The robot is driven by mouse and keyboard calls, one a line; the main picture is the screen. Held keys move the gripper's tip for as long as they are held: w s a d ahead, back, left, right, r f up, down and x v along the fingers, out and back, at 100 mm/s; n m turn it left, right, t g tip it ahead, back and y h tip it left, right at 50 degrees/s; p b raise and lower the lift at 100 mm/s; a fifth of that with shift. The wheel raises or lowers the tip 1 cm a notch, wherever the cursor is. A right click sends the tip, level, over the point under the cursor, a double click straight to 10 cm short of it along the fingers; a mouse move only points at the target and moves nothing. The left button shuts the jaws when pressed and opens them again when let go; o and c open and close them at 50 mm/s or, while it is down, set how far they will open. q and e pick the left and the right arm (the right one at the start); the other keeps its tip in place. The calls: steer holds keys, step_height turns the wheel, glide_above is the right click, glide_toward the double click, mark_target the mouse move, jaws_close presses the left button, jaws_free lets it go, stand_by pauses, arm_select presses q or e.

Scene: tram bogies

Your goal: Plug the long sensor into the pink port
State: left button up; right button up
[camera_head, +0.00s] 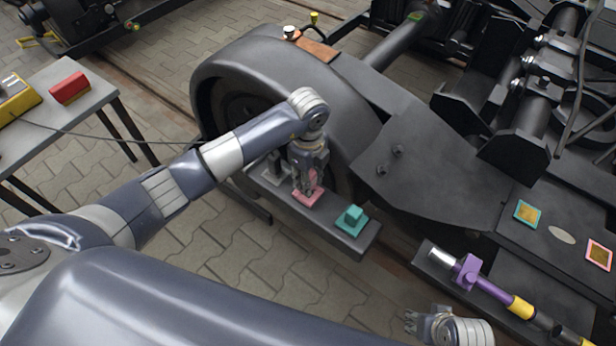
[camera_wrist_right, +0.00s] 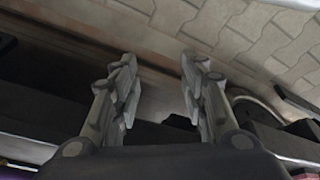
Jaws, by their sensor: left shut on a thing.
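My left gripper (camera_head: 306,189) points down over the shelf in the head view. It is shut on a pink block-like part (camera_head: 309,199), mostly hidden by the fingers, on or just above the shelf. I cannot tell whether this is the long sensor. A pink-framed square (camera_head: 599,254) with a brown-gold centre lies on the dark frame at the far right.
The dark shelf (camera_head: 362,240) also carries a teal block (camera_head: 351,219) and a grey one (camera_head: 272,171). A teal-framed square (camera_head: 527,213) lies on the frame. A purple-collared rod (camera_head: 468,272) lies nearer. A grey table (camera_head: 62,118) holds a red box (camera_head: 70,88).

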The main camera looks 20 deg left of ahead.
arm_select(q)
steer(key=shift+f+b, duration=0.5)
steer(key=shift+f, duration=0.25)
arm_select(e)
steer(key=shift+w+v, duration=0.15)
steer(key=shift+v, duration=0.95)
steer(key=shift+w+v, duration=0.2)
steer(key=shift+v, duration=0.95)
steer(key=shift+r, duration=0.15)
steer(key=shift+w, duration=0.1)
steer(key=shift+f, duration=0.9)
arm_select(q)
steer(key=shift+p, duration=0.3)
arm_select(e)
steer(key=shift+w+a+r, duration=0.1)
steer(key=shift+w, duration=0.05)
